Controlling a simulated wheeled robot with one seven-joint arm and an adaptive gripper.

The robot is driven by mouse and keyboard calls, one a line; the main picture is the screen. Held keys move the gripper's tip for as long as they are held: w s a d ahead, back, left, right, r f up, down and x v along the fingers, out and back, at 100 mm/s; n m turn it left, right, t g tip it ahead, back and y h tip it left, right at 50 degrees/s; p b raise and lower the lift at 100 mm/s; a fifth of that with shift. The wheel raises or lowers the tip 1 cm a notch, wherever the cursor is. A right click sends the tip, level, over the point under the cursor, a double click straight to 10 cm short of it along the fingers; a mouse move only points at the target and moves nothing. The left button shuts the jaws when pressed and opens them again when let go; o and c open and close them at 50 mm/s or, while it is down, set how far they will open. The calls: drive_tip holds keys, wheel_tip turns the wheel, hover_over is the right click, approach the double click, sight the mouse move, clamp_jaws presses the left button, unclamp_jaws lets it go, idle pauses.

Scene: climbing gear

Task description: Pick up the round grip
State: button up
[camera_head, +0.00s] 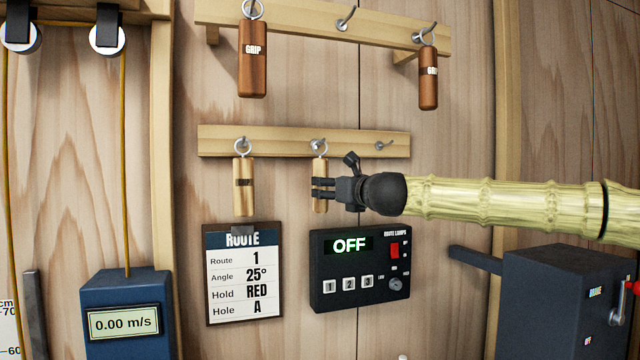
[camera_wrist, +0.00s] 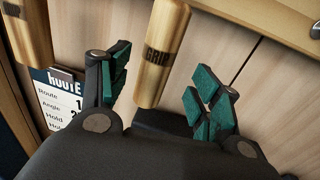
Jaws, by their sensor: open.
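Two light wooden grips hang by rings from hooks on the lower rail. The right one (camera_head: 319,168) looks round-sided, and its lower part is partly hidden by my gripper (camera_head: 319,188). In the wrist view this grip (camera_wrist: 162,55), lettered GRIP, stands between my two open, green-padded fingers. No closing contact shows. The left light grip (camera_head: 243,188) hangs apart from my gripper; part of it shows at the wrist view's upper left (camera_wrist: 28,30). Two darker brown grips hang above, one at left (camera_head: 252,70) and one at right (camera_head: 428,85).
The lower rail (camera_head: 270,141) has a free hook (camera_head: 383,145) at right. Below are a route board (camera_head: 243,300) and a black lamp panel (camera_head: 350,295) reading OFF. A blue meter box (camera_head: 128,340) stands at left, a dark box (camera_head: 545,300) at right.

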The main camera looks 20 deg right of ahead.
drive_tip(key=shift+w+a+r+p, duration=0.1)
drive_tip(key=shift+w+a+p, duration=0.1)
drive_tip(key=shift+w+p, duration=0.55)
drive_tip(key=shift+w+a+r+p, duration=0.1)
drive_tip(key=shift+w+a+p, duration=0.2)
drive_tip(key=shift+w, duration=0.75)
drive_tip(key=shift+w+a+r+p, duration=0.15)
drive_tip(key=shift+w+p, duration=0.4)
drive_tip(key=shift+w, duration=0.35)
drive_tip(key=shift+f, duration=0.1)
drive_tip(key=shift+c, duration=0.3)
drive_tip(key=c, duration=1.2)
drive_tip(key=shift+o, duration=0.2)
drive_tip(key=shift+r+b, duration=0.45)
drive_tip(key=shift+r, duration=0.15)
drive_tip(key=s+d+b, duration=0.1)
drive_tip(key=s+b, duration=0.1)
drive_tip(key=s, duration=0.7)
drive_tip(key=s+d+b, duration=0.2)
drive_tip(key=s+b, duration=0.1)
drive_tip(key=s, duration=0.5)
drive_tip(key=shift+s+d+r, duration=0.15)
drive_tip(key=shift+s+d, duration=0.1)
drive_tip(key=shift+s, duration=0.1)
